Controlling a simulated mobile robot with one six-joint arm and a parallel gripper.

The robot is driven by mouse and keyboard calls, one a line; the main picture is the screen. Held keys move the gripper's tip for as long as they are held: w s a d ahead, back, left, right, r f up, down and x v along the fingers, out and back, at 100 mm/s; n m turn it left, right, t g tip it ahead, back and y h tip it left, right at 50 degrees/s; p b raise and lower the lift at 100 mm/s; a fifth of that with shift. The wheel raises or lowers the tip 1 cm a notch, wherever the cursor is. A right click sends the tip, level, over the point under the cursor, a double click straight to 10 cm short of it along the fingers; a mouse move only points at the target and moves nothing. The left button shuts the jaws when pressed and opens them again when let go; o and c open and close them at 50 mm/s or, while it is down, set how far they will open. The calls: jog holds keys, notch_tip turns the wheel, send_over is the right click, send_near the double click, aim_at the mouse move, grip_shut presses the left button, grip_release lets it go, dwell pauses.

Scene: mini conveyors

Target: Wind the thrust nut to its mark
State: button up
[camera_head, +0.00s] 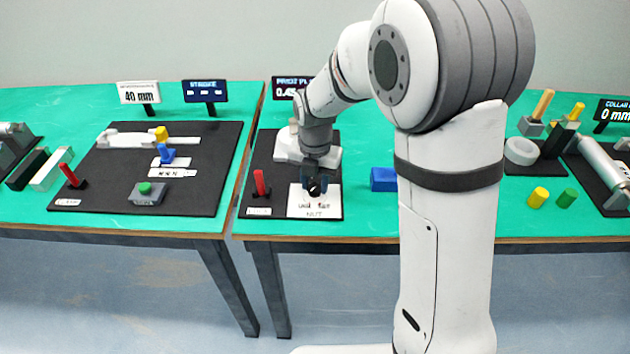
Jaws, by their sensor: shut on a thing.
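The thrust nut (314,189) is a small dark round knob above a white plate (301,203) marked "NUT", at the front of the middle station. My gripper (314,183) points down over it with its dark fingers shut on the nut. The fingers cover much of the nut, and its angle and any mark on it are too small to tell.
A red lever (260,183) stands left of the nut, and a blue block (383,179) lies to its right. The left table (110,228) holds another station with a green button (145,188). Yellow and green cylinders stand at right.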

aim_at(315, 187)
jog(key=shift+n, duration=0.6)
jog(key=o, duration=1)
jog(key=shift+c, duration=0.2)
jog(key=shift+r, duration=3.9)
